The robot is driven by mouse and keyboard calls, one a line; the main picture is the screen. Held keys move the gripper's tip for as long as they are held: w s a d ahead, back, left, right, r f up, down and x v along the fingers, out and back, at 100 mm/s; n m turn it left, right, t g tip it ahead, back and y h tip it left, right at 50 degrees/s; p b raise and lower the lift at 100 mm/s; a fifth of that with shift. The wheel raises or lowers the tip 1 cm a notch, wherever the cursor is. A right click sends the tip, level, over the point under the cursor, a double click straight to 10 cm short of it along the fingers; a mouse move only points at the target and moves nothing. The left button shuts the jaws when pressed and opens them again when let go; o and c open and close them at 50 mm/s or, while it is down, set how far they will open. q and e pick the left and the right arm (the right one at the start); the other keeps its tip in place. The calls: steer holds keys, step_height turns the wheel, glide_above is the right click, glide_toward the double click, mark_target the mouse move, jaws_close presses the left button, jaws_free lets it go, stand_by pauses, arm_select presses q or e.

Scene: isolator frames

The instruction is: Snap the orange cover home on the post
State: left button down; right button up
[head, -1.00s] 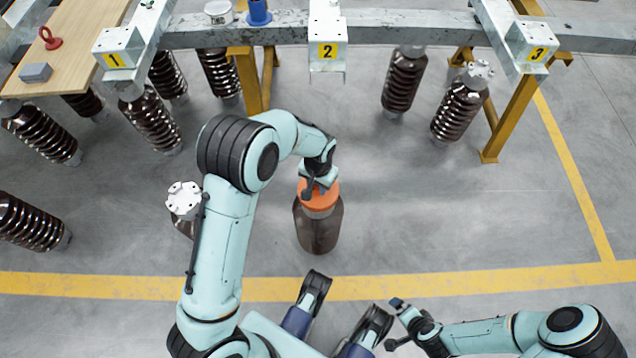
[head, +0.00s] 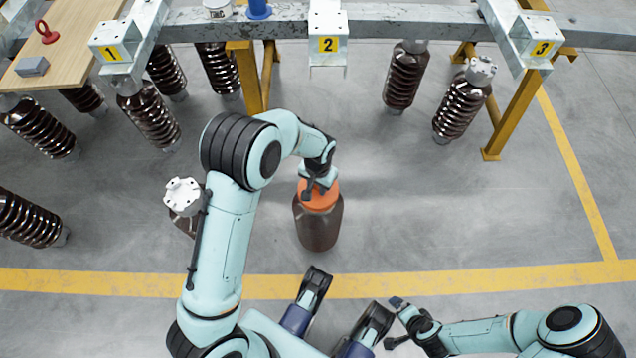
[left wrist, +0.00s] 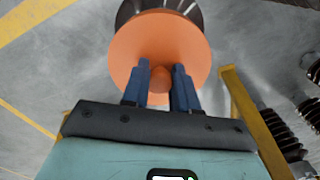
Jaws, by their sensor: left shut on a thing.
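The orange cover (head: 318,199) sits at the top of the brown post (head: 319,226), which stands upright on the floor. In the left wrist view the cover (left wrist: 130,45) is a broad orange disc with a small knob, and part of the dark post (left wrist: 157,7) shows beyond it. My left gripper (head: 316,186) is above the cover, its two blue fingers (left wrist: 160,78) shut on the knob. The cover's underside is hidden, so I cannot tell whether it is fully seated. My right gripper (head: 393,324) is open and empty at the lower right, away from the post.
A steel beam (head: 415,22) with numbered brackets crosses the top, with several ribbed brown insulators below it. A white-capped post (head: 183,197) stands left, close to my left arm. A wooden table (head: 85,38) is at upper left. Floor right of the orange cover is clear.

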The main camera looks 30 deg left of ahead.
arm_select(q)
steer(key=shift+f, duration=0.25)
arm_select(e)
steer(key=shift+f, duration=0.15)
arm_select(q)
steer(key=c, duration=0.8)
jaws_free()
steer(key=shift+r, duration=0.95)
step_height(320, 180, up, 12)
steer(key=p, duration=0.3)
steer(key=shift+f+p, duration=0.25)
steer(key=shift+p, duration=0.1)
arm_select(e)
steer(key=s+a+r+g, duration=0.1)
steer(key=s+a+r, duration=0.1)
steer(key=s+r, duration=0.2)
steer(key=shift+s+r+y, duration=0.15)
steer(key=shift+r+y, duration=0.05)
steer(key=shift+y, duration=0.2)
